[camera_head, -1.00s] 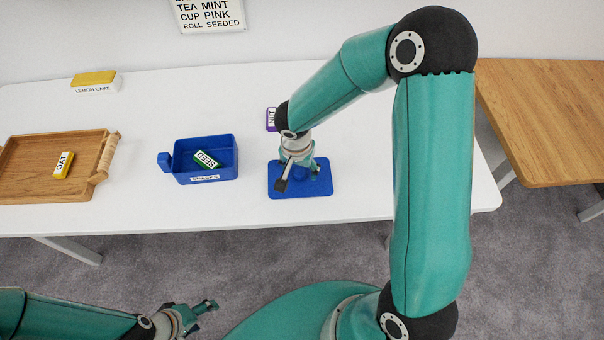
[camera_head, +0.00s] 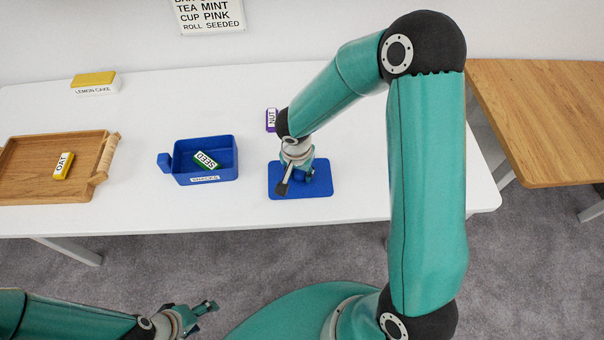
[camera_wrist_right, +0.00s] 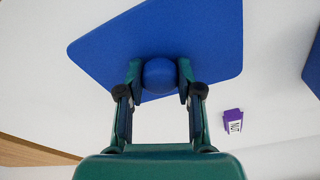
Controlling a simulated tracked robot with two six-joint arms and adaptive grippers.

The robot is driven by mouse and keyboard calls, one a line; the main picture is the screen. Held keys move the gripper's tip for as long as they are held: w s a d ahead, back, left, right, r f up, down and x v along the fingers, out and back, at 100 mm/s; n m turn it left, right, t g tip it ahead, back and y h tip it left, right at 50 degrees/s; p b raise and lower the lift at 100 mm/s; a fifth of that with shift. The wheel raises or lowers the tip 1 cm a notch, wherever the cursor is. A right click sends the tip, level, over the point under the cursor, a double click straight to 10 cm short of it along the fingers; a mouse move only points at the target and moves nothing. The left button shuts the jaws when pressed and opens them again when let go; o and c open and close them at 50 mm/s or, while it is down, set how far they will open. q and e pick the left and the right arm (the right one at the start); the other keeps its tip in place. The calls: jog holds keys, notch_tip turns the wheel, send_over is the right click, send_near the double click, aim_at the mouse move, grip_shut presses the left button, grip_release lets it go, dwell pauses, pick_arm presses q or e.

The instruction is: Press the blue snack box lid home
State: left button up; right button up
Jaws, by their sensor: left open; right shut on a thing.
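The blue snack box (camera_head: 207,178) stands open on the white table, with a green SEED bar (camera_head: 206,160) inside and a label on its front. Its blue lid (camera_head: 318,187) lies flat on the table to the right of the box, apart from it. My right gripper (camera_head: 297,178) is over the lid; in the right wrist view its fingers (camera_wrist_right: 160,85) are shut on the lid's round blue knob (camera_wrist_right: 160,74). My left gripper (camera_head: 207,306) is open and empty, low in front of the table.
A purple NUT bar (camera_head: 271,120) lies behind the lid. A wooden tray (camera_head: 25,185) with a yellow OAT bar (camera_head: 63,166) is at the left. A LEMON CAKE box (camera_head: 95,83) stands at the back left. A wooden table (camera_head: 550,110) is at the right.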

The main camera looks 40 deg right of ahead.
jog(key=shift+r, duration=0.1)
notch_tip(320, 180, up, 20)
dwell(0.5)
